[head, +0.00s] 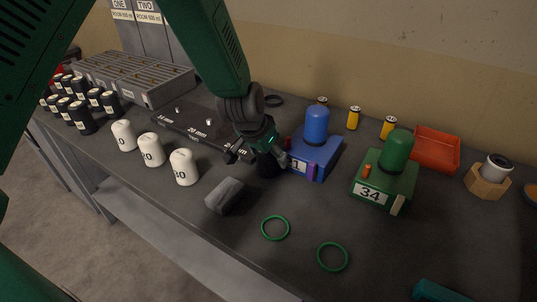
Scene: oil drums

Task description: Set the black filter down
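My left gripper (257,156) reaches down over the middle of the table, in front of the blue box (317,158). A dark, round-looking piece, apparently the black filter (267,167), is under and between its fingers, low over or on the table top. The fingers and the dark table hide most of it, so I cannot tell if they press on it or if it touches the table. One finger shows left of it, one right.
White numbered cylinders (152,150) and a dark grey block (225,196) are left of the gripper. A green box marked 34 (384,183) is to the right. Green rings (275,228) lie in front. A black plate (190,128), a grey rack (140,80) and a red tray (436,150) stand farther back.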

